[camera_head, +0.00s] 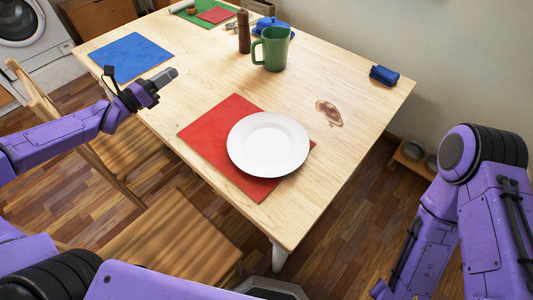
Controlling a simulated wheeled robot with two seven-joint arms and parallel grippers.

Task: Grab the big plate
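The big white plate (268,143) lies flat on a red placemat (205,129) near the front edge of the wooden table. My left gripper (167,77) is over the table's left edge, up and to the left of the plate and well apart from it. Its grey fingers are seen from the side and look like one block, so I cannot tell if they are open or shut. I see nothing held in it. My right arm comes down at the right side, and its gripper is not in view.
A green mug (273,49) and a brown pepper mill (243,32) stand behind the plate. A brown stain (329,113) and a blue item (384,75) are to the right. A blue placemat (131,57) is at the left. Wooden chairs (165,238) stand along the near-left side.

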